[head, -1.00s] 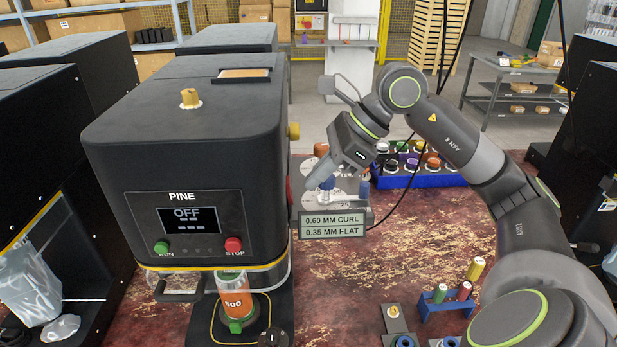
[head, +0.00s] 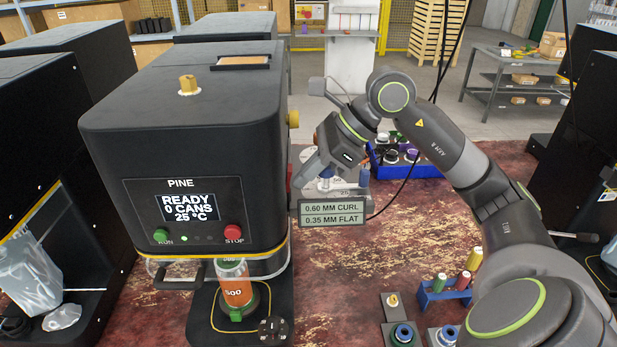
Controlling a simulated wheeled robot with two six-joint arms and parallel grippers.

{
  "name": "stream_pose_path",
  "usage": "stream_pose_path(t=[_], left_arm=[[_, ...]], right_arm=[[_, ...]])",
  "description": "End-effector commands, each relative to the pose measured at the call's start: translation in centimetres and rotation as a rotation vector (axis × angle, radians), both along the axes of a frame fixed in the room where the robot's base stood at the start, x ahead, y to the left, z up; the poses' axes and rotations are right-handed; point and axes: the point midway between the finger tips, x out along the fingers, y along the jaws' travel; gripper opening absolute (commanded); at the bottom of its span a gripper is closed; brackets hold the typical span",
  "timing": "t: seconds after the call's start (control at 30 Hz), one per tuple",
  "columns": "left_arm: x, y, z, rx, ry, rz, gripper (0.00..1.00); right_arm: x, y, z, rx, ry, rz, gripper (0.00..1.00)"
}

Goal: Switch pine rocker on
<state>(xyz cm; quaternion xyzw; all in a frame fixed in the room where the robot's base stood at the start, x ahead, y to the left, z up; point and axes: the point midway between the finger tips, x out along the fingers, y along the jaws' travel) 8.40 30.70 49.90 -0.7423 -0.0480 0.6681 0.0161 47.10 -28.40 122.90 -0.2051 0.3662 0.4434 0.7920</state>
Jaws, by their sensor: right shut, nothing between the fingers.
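The black seamer labelled PINE (head: 180,184) stands left of centre. Its display (head: 188,207) reads READY, 0 CANS, 25 °C, and a small green light glows below it. A red part, probably the rocker (head: 289,176), shows as a thin sliver on the machine's right side; its face is turned away and its position cannot be read. My right gripper (head: 302,180) is shut and empty, its fingertips beside this red part. Whether they touch it I cannot tell. My left gripper is not in view.
A sign reading 0.60 MM CURL, 0.35 MM FLAT (head: 334,213) stands just below my right gripper. An orange can (head: 236,290) sits under the seamer head. A blue crate (head: 420,169) lies behind my arm. The red worn tabletop is clear in the middle.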

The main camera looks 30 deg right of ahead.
Motion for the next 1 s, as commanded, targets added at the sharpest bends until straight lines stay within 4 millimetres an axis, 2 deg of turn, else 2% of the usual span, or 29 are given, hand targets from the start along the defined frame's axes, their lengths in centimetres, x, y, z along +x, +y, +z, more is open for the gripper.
stream_pose_path(t=[0.27,0.63,1.0], left_arm=[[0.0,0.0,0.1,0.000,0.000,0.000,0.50],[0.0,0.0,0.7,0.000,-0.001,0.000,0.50],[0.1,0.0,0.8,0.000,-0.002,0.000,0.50]], right_arm=[[0.0,0.0,0.1,-0.002,0.000,0.001,0.00],[0.0,0.0,1.6,-0.002,0.000,0.000,0.00],[0.0,-0.1,1.8,-0.003,0.000,0.000,0.00]])
